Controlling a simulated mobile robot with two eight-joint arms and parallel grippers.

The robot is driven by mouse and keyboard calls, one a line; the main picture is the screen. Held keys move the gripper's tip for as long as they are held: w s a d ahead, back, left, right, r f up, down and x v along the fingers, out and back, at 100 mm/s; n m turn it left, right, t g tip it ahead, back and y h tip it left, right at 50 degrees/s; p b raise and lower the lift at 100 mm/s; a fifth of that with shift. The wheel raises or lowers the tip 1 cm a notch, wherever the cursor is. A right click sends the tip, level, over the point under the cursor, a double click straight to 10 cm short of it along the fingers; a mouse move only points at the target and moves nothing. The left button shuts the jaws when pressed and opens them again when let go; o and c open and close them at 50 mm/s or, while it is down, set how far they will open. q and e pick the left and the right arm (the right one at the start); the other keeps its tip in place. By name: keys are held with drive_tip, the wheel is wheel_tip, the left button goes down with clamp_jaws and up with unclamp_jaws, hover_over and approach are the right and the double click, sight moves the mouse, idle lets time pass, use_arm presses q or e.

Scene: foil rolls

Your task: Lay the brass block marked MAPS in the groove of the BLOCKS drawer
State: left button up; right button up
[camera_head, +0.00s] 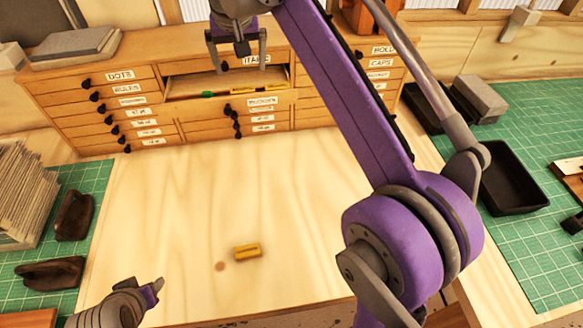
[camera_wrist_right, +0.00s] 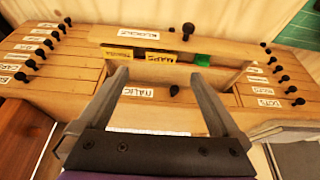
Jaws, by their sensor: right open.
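The BLOCKS drawer (camera_head: 240,101) is pulled out of the wooden cabinet. In the right wrist view its front (camera_wrist_right: 215,48) carries a knob and the BLOCKS label. A yellow block marked MAPS (camera_wrist_right: 157,59) lies inside it, in line between a darker yellow block (camera_wrist_right: 124,52) and a green block (camera_wrist_right: 203,60). Whether it is fully seated in the groove cannot be told. My right gripper (camera_head: 237,62) is open and empty above the drawer; its fingers (camera_wrist_right: 157,82) are apart around nothing. My left gripper (camera_head: 157,288) is low at the left; its jaw opening is unclear.
Another brass-coloured block (camera_head: 247,251) lies on the bare wooden worktop, its marking unreadable. The worktop in front of the cabinet is otherwise clear. Green mats flank it, with dark tools (camera_head: 74,215) at left and a black tray (camera_head: 510,185) at right.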

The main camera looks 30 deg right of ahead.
drive_tip(key=s+f+n, duration=0.1)
drive_tip(key=s+f, duration=0.7)
drive_tip(key=f, duration=0.1)
drive_tip(key=s+d+f+n+t, duration=0.1)
drive_tip(key=s+f, duration=0.8)
drive_tip(key=f, duration=0.1)
drive_tip(key=s+f+n+t+y, duration=0.1)
drive_tip(key=s+f, duration=0.7)
drive_tip(key=f, duration=0.1)
drive_tip(key=shift+s+d+f, duration=0.25)
drive_tip(key=shift+s, duration=0.15)
